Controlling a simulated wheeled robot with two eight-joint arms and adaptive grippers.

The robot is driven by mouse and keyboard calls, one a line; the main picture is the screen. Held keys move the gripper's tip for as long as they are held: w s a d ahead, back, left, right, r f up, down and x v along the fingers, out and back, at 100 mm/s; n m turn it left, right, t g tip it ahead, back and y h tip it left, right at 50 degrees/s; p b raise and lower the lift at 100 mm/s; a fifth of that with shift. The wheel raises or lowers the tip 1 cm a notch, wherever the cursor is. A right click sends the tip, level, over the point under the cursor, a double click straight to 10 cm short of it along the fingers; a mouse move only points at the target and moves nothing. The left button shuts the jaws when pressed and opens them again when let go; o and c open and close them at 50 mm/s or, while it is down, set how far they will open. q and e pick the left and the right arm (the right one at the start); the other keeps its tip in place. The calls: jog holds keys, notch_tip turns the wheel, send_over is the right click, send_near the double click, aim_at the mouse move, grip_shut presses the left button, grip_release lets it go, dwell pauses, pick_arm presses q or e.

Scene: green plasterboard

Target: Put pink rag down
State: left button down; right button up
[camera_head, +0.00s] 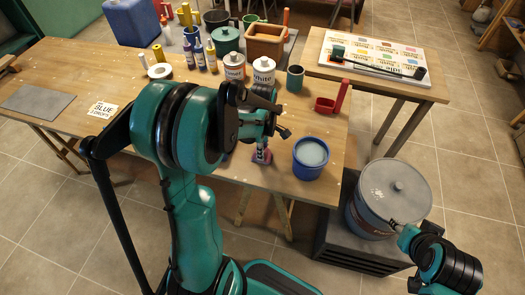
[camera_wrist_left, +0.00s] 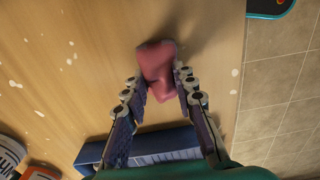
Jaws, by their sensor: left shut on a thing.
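The pink rag (camera_wrist_left: 157,62) is a small crumpled piece between the fingertips of my left gripper (camera_wrist_left: 160,85) in the left wrist view. The gripper is shut on it, over the bare wooden table (camera_head: 65,75). In the head view my left gripper (camera_head: 262,148) is near the table's front edge, left of the blue bucket, with a bit of the rag just visible under it. I cannot tell whether the rag touches the wood. My right gripper (camera_head: 400,228) is at the lower right beside the big lidded grey pot; its fingers are too small to read.
A blue bucket (camera_head: 310,158) of pale liquid and a red scoop (camera_head: 333,98) stand right of my left gripper. The table's left part is fairly clear.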

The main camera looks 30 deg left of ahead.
pick_arm(q)
jog(key=shift+r, duration=0.1)
jog(key=c, duration=1.2)
grip_release()
jog(key=shift+f, duration=0.2)
jog(key=shift+r, duration=0.6)
notch_tip(320, 180, up, 10)
jog(key=p, duration=0.4)
jog(key=s+d+r+m+t, duration=0.2)
jog(key=s+d+m, duration=0.1)
jog(key=m, duration=0.4)
jog(key=s+d+r+m+t, duration=0.2)
jog(key=s+d+m, duration=0.2)
jog(key=m, duration=0.2)
jog(key=s+d+r+m+t, duration=0.2)
jog(key=s+d+m+t, duration=0.1)
jog(key=m, duration=0.4)
jog(key=shift+s+d+m, duration=0.3)
jog(key=shift+s, duration=0.25)
